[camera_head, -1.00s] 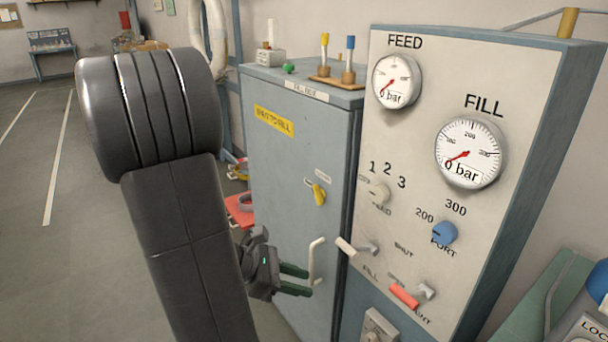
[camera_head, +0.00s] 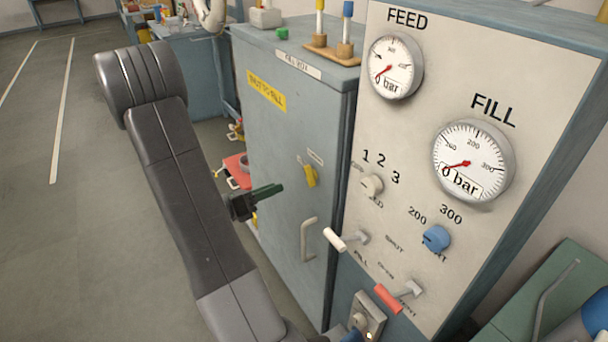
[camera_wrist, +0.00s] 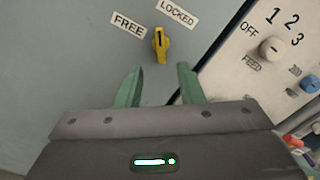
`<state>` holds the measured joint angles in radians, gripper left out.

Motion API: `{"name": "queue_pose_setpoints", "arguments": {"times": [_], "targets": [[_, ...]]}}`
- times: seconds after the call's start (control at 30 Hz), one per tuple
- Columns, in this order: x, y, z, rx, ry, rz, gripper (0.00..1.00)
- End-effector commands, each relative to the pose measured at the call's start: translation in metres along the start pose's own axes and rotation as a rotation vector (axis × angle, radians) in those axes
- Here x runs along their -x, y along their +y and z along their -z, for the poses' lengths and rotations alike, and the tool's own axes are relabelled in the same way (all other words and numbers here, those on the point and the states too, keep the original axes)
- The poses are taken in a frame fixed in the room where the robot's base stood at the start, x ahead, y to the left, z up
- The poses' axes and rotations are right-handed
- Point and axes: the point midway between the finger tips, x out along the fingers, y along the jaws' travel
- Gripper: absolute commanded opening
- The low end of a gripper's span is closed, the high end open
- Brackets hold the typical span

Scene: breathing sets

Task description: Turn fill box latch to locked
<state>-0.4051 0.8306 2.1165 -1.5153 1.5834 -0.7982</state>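The fill box (camera_head: 280,140) is a blue-grey cabinet with a shut door and a yellow label. Its latch (camera_head: 310,175) is a small yellow knob on the door. In the wrist view the latch (camera_wrist: 160,44) stands roughly upright, between the FREE label (camera_wrist: 128,25) at its left and the LOCKED label (camera_wrist: 177,12) above right. My gripper (camera_head: 275,190) is in front of the door, left of and slightly below the latch. In the wrist view its two green fingers (camera_wrist: 160,80) are apart with nothing between them, and the latch shows just beyond the gap.
The door handle (camera_head: 308,240) is below the latch. The panel (camera_head: 400,130) at right carries gauges, a white lever (camera_head: 345,239), a red lever (camera_head: 390,297) and a blue knob (camera_head: 436,238). Floor at left is clear.

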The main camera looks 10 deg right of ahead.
Motion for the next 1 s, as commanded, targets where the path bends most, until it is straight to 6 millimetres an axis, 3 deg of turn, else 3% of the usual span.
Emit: {"name": "queue_pose_setpoints", "arguments": {"times": [0.6,1.0], "targets": [[-0.084,-0.001,0.0,-0.001,0.005,0.003,0.34],[-0.102,0.0,0.001,-0.002,0.002,0.0,0.34]]}}
